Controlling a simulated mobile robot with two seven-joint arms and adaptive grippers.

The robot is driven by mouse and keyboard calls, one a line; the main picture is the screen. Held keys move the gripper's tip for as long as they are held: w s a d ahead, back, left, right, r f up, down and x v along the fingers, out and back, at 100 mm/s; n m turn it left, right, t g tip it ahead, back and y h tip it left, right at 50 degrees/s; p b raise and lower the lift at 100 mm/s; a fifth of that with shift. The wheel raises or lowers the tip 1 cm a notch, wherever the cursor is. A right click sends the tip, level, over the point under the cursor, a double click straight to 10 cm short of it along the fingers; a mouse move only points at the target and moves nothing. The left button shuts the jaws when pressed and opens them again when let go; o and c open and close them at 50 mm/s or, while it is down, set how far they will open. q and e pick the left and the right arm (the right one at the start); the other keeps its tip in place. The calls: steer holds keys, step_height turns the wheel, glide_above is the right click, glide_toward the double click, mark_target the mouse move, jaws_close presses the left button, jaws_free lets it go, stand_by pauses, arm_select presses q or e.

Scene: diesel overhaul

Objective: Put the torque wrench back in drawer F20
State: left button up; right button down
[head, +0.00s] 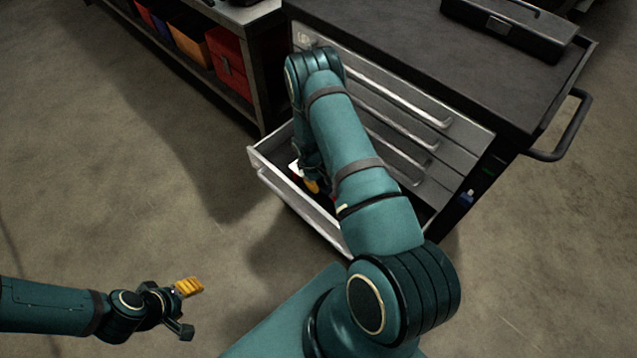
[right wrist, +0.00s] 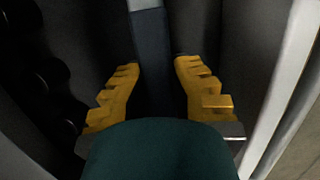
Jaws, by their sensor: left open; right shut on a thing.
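The torque wrench (right wrist: 152,60) shows in the right wrist view as a dark handle with a grey shaft at the top. It lies between the yellow fingers of my right gripper (right wrist: 158,65), which is shut on it. In the head view, my right gripper (head: 311,184) is low inside the open bottom drawer (head: 300,212), mostly hidden by my arm, and the wrench cannot be made out. I cannot read a label on this drawer. In the wrist view, I cannot tell whether the wrench touches the drawer floor. My left gripper (head: 188,308) is open and empty, over the floor at lower left.
The tool cabinet (head: 420,50) has closed drawers with long handles (head: 400,97) above the open one. A black toolbox (head: 510,28) sits on top, and a side handle (head: 565,130) sticks out. A shelf with red boxes (head: 228,62) stands left. The floor at left is clear.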

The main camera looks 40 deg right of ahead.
steer(key=shift+f, duration=0.25)
stand_by(0.4)
steer(key=shift+f, duration=0.7)
steer(key=c, duration=1)
jaws_free()
steer(key=r, duration=0.4)
steer(key=w+r, duration=0.1)
steer(key=r, duration=0.2)
steer(key=w+a+r, duration=0.1)
steer(key=r, duration=0.3)
steer(key=shift+r, duration=0.35)
